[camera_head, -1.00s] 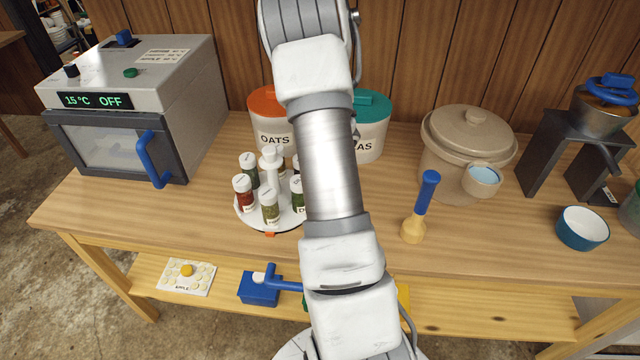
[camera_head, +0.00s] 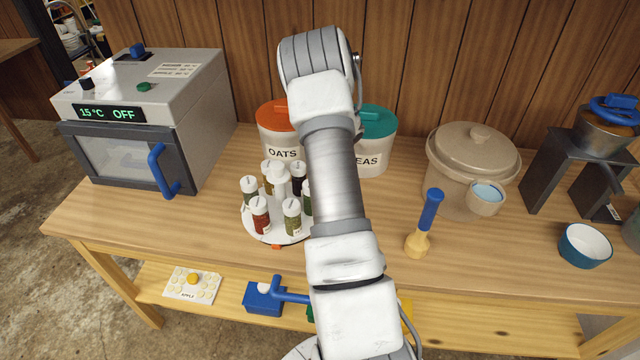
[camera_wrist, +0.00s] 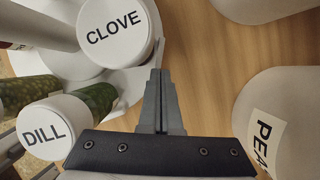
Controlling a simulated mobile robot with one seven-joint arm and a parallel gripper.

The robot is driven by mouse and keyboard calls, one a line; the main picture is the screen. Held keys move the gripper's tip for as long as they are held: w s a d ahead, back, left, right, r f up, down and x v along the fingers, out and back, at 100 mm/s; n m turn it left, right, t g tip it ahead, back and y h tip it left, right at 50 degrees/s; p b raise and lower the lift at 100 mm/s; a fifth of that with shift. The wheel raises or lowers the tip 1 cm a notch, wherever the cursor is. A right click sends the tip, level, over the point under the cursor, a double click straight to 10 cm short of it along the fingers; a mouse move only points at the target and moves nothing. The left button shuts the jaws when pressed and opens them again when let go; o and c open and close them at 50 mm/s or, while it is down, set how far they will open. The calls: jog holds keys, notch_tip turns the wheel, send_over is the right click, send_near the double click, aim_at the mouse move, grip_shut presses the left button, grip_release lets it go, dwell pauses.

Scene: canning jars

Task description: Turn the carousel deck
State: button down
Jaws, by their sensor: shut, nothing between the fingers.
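The carousel deck (camera_head: 276,238) is a white round turntable with several white-lidded spice jars around a white centre post (camera_head: 281,182). A red-filled jar (camera_head: 260,216) and a green-filled jar (camera_head: 292,218) stand at its front. In the wrist view, the deck (camera_wrist: 133,84) lies left of my gripper (camera_wrist: 160,72), with the CLOVE jar (camera_wrist: 115,32) and DILL jar (camera_wrist: 44,130) on that side. My fingers are shut and empty, pointing down close beside the deck's edge and the CLOVE jar; contact is unclear. My arm hides the gripper and the deck's right side in the head view.
The OATS canister (camera_head: 279,142) and the teal-lidded canister (camera_head: 375,150) stand behind the deck. The latter's white side (camera_wrist: 285,125) is right of my gripper. A blue-handled tool (camera_head: 425,222) and beige crock (camera_head: 470,155) are at right. Bare tabletop lies left of the deck.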

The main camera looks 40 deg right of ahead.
jog(key=shift+w+a+n+g+y+p, duration=0.2)
jog(key=shift+w+n+y, duration=0.1)
jog(key=shift+w+n, duration=0.6)
jog(key=shift+w+a+n+g+y+p, duration=0.1)
jog(key=shift+w+n+g+y, duration=0.15)
jog(key=shift+w+n, duration=0.6)
jog(key=shift+w+a, duration=0.2)
jog(key=shift+w, duration=0.6)
jog(key=shift+d, duration=0.1)
